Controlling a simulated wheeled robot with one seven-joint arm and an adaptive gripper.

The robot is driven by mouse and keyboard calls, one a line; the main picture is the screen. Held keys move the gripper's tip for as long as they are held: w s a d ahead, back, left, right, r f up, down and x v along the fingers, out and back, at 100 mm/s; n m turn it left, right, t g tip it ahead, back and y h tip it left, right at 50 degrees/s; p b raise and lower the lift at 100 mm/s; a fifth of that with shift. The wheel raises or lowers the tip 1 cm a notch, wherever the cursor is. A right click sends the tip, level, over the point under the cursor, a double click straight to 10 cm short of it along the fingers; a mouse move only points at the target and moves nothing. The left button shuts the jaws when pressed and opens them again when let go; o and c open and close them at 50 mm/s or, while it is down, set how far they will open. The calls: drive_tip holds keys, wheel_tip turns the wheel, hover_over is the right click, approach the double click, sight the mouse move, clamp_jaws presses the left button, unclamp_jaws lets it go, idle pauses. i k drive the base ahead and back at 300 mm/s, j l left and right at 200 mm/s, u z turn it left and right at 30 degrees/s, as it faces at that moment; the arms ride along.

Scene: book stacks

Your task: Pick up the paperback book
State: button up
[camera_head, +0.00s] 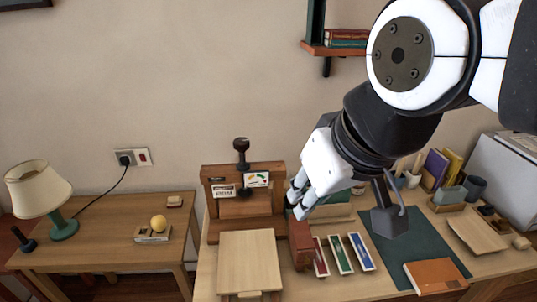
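An orange-brown book (435,276) that looks like the paperback lies flat on the workbench near its front edge, at the lower right, partly on a dark green mat (400,258). My gripper (297,203) is above the bench, well to the left of this book and behind it, pointing down and left. Its fingertips are close together in this view, near a reddish-brown upright block (301,243). I cannot tell whether they are apart or shut, and I see nothing held.
A wooden press (243,205) and a pale board (250,262) stand left of my gripper. Red, green and blue narrow trays (342,254) lie between it and the book. Upright books (436,167) and a grey box (505,178) are at the back right. A lamp (38,187) stands far left.

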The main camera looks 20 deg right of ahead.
sight(440, 275)
drive_tip(key=z, duration=1.85)
drive_tip(key=k+j+u, duration=0.5)
drive_tip(key=k+j, duration=0.2)
